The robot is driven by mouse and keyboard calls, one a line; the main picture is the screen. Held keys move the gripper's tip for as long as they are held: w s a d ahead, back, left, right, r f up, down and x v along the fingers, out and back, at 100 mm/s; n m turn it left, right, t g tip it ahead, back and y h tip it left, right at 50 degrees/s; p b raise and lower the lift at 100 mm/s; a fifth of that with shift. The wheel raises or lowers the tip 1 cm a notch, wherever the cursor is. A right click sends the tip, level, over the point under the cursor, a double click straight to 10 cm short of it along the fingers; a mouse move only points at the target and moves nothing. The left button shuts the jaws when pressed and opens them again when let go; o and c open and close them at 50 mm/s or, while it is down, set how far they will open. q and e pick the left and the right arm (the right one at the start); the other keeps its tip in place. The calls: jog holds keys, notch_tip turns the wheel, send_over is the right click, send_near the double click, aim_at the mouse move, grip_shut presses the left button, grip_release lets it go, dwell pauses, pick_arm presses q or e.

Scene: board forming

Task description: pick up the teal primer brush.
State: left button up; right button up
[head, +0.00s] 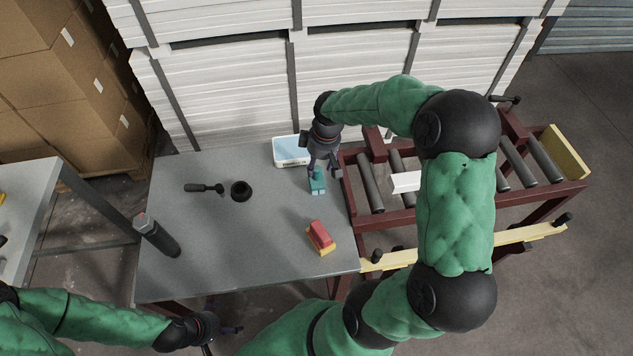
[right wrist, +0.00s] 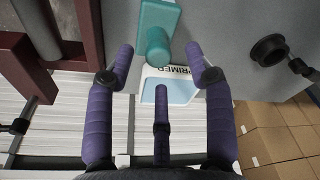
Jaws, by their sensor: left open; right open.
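The teal primer brush (head: 318,184) sits on the grey table near its right edge, close to the roller frame. In the right wrist view the brush (right wrist: 156,32) shows a wide teal block and a rounded handle knob pointing toward my fingers. My right gripper (head: 322,168) is over the brush; its purple fingers (right wrist: 160,52) are spread on both sides of the knob, apart from it as far as I can see. My left gripper (head: 228,326) is open and empty, low beyond the table's front edge.
A white tray labelled primer with pale blue inside (head: 290,151) stands just behind the brush. A red and yellow block (head: 320,238), a black cup (head: 241,191), a dark tool (head: 203,188) and a dark cylinder (head: 156,236) are on the table. A dark red roller frame (head: 385,219) adjoins right.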

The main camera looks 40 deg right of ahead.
aim_at(317, 168)
jog(key=f+b, duration=0.1)
jog(key=f, duration=0.1)
jog(key=w+f+b, duration=0.1)
jog(key=f, duration=0.2)
grip_shut()
